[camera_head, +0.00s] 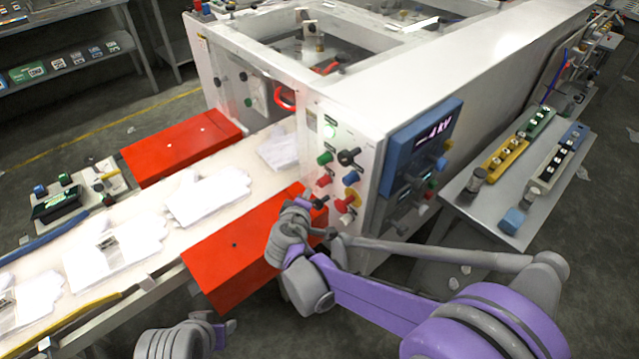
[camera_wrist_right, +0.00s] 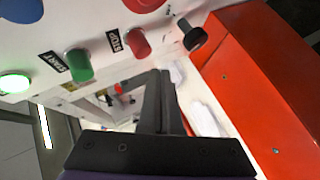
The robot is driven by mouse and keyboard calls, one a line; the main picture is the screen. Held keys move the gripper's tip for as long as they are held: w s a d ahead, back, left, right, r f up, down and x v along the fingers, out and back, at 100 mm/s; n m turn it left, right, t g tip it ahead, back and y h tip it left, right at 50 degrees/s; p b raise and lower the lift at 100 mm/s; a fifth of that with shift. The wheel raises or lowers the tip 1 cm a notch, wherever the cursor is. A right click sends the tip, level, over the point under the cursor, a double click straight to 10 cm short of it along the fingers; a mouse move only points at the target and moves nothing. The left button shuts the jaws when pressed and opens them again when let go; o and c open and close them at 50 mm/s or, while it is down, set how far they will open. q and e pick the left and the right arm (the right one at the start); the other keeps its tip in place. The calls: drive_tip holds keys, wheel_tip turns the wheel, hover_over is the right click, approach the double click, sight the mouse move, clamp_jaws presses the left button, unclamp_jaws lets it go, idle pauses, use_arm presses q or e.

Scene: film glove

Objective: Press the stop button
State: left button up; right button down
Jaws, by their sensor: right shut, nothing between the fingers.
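The stop button (camera_wrist_right: 138,43) is a red round button beside a black STOP label in the right wrist view. In the head view the red button (camera_head: 323,180) sits on the white panel, below a green one. My right gripper (camera_wrist_right: 160,75) is shut and empty. In the right wrist view its dark fingers point towards the panel, with their tips just below the stop button in the picture; I see no clear contact. In the head view the right gripper (camera_head: 317,202) is close to the panel's lower left, partly hidden by its own wrist. Part of my left arm shows at the bottom edge; its fingers are not clear.
A green START button (camera_wrist_right: 78,65) and a black knob (camera_wrist_right: 193,36) flank the stop button. A red mushroom button (camera_head: 345,203) is nearby. Red covers (camera_head: 235,245) flank the conveyor (camera_head: 150,235) carrying white gloves. A blue display box (camera_head: 425,145) juts out at right.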

drive_tip(key=shift+w+d, duration=0.35)
drive_tip(key=shift+d, duration=0.1)
idle(1.8)
drive_tip(key=shift+w+d, duration=0.25)
drive_tip(key=shift+d, duration=0.1)
drive_tip(key=shift+w+d, duration=0.25)
drive_tip(key=shift+d, duration=0.1)
idle(0.7)
idle(0.3)
drive_tip(key=shift+s+a, duration=0.55)
drive_tip(key=shift+a, duration=0.15)
drive_tip(key=s+a, duration=0.1)
drive_tip(key=a, duration=0.1)
drive_tip(key=s+a, duration=0.2)
idle(0.4)
